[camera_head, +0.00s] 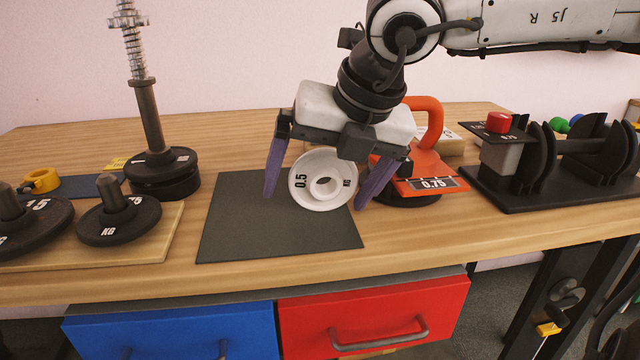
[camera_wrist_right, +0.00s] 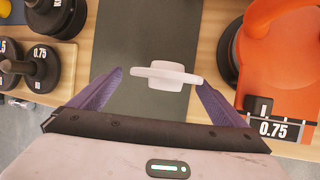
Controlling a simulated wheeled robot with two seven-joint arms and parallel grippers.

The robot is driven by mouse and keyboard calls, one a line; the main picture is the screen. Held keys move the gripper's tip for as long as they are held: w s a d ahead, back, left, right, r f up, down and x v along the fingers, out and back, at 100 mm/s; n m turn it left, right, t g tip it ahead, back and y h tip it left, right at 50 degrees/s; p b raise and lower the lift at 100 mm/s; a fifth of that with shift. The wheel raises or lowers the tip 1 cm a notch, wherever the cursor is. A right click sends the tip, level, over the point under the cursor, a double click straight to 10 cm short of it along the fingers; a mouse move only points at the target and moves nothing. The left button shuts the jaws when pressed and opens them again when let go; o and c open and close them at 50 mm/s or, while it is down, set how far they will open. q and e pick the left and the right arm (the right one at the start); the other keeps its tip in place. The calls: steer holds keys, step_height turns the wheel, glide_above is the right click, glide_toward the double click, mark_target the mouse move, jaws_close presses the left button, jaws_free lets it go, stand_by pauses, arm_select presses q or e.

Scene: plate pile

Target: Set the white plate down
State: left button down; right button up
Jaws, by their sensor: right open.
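The white plate (camera_head: 305,197), marked 0.5 KG, stands on edge with its face and centre hole toward the head camera. It is over the dark mat (camera_head: 235,225); I cannot tell whether its lower rim touches the mat. My right gripper (camera_head: 316,200) is open, pointing down, with one purple finger on each side of the plate. In the right wrist view the plate (camera_wrist_right: 165,72) shows edge-on between the fingertips, its right end close to or touching the right finger. My left gripper is not in view.
An orange kettlebell-like weight (camera_head: 428,165) marked 0.75 stands close to the right finger. A black rack (camera_head: 530,195) is farther right. A post with black plates (camera_head: 165,175) and a board with black weights (camera_head: 155,245) are on the left. The mat's front is clear.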

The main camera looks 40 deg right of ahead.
steer(key=p+v, duration=0.2)
steer(key=v, duration=1)
steer(key=shift+r, duration=0.15)
stand_by(1.1)
